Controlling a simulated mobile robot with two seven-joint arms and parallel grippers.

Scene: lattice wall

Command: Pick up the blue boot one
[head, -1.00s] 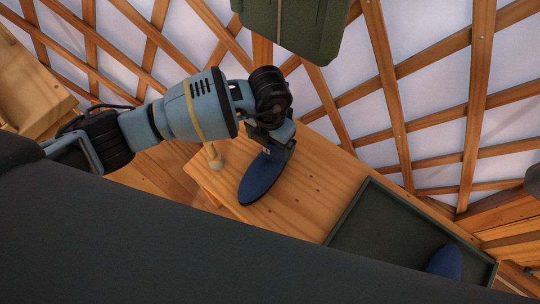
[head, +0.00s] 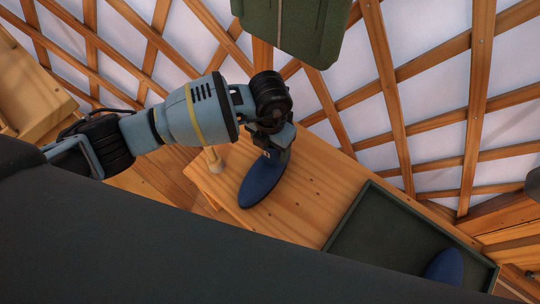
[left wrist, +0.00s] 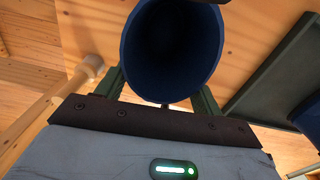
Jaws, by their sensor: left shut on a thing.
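A blue boot (head: 262,182) is at my left gripper (head: 272,150), over the wooden bench. My left gripper is shut on this boot. In the left wrist view the boot (left wrist: 172,50) shows its round, dark opening between the two green fingers. The gripper hides its upper part in the head view. Another blue boot (head: 444,266) is in the dark green tray at the lower right, partly cut off by my own dark body; its edge also shows in the left wrist view (left wrist: 308,115). My right gripper is not in view.
The wooden bench (head: 310,185) has free room right of the held boot. The dark green tray (head: 350,222) is at its right. A wooden peg (head: 214,160) stands close left of the boot. A green hanging thing (head: 290,25) and the lattice wall (head: 400,120) are behind.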

